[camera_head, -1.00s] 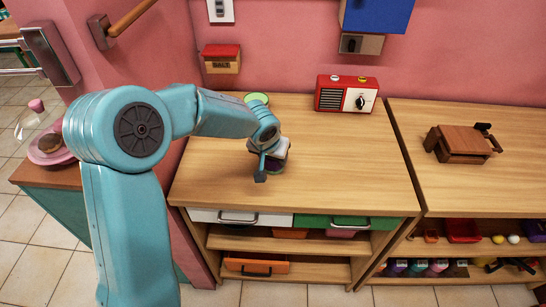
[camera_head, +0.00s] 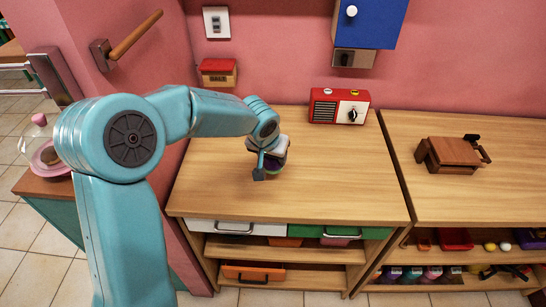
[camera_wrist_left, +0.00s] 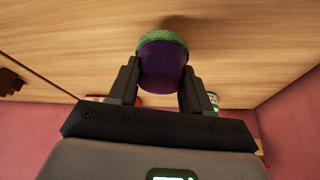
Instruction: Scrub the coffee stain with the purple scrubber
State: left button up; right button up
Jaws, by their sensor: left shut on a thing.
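The purple scrubber (camera_wrist_left: 163,64) is a round purple body with a green pad along its far rim. My left gripper (camera_wrist_left: 160,75) is shut on it, with one dark finger on each side. In the head view the left gripper (camera_head: 268,165) is over the middle-left of the wooden counter, and a bit of the purple scrubber (camera_head: 276,167) shows between its parts. I cannot tell whether the pad touches the wood. No coffee stain shows in either view; the scrubber and arm hide part of the counter. My right gripper is not in view.
A red radio (camera_head: 339,106) stands at the back of the counter (camera_head: 330,170). A brown wooden object (camera_head: 452,155) is on the right counter. A red-lidded salt box (camera_head: 218,72) and a blue cabinet (camera_head: 375,22) hang on the wall. The counter's right half is clear.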

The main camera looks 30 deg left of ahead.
pick_arm(q)
notch_tip(320, 180, up, 2)
jog(key=shift+w+d+r+p, duration=0.1)
jog(key=shift+w+r+p, duration=0.1)
jog(key=shift+p, duration=0.4)
jog(key=shift+s+r, duration=0.1)
jog(key=shift+s, duration=0.05)
